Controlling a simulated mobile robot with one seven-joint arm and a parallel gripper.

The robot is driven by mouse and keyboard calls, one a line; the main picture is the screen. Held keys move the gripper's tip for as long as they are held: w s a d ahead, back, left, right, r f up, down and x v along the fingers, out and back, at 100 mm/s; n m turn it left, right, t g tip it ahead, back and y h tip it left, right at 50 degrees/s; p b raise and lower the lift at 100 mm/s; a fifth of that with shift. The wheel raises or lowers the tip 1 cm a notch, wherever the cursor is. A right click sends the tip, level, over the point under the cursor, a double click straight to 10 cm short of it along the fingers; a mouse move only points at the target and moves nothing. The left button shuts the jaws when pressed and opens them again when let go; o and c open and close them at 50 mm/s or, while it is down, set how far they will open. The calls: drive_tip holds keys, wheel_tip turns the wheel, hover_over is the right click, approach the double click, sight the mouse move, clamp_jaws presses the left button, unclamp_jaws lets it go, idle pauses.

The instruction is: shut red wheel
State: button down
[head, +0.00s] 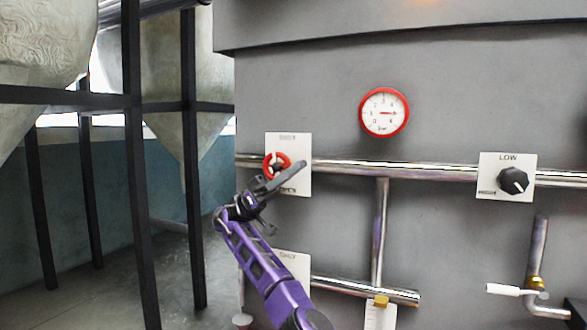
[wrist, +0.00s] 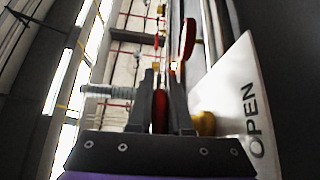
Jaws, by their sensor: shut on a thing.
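The red wheel (head: 272,160) is mounted on a white plate (head: 303,150) on the grey machine, on the pipe at the left. My gripper (head: 282,178) is at the wheel's lower right and covers part of it. In the wrist view, my gripper's dark fingers (wrist: 160,105) are shut on a red part of the wheel's rim (wrist: 160,112). Another red part of the wheel stands further up in that view. The word OPEN shows on the plate (wrist: 248,105) at the right of the wrist view. The wheel's hub is mostly hidden.
A round red-rimmed gauge (head: 384,112) is above the pipe (head: 400,170). A black knob (head: 513,181) on a LOW plate is at the right. A white-handled valve (head: 505,289) is at the lower right. Dark posts (head: 135,160) and hoppers (head: 165,80) stand at the left.

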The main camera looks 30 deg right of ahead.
drive_tip(key=shift+f+t+y, duration=0.15)
drive_tip(key=shift+t+y, duration=0.45)
drive_tip(key=shift+t, duration=0.1)
idle(0.4)
drive_tip(key=c, duration=0.9)
unclamp_jaws()
drive_tip(key=shift+o, duration=0.3)
drive_tip(key=shift+f, duration=0.1)
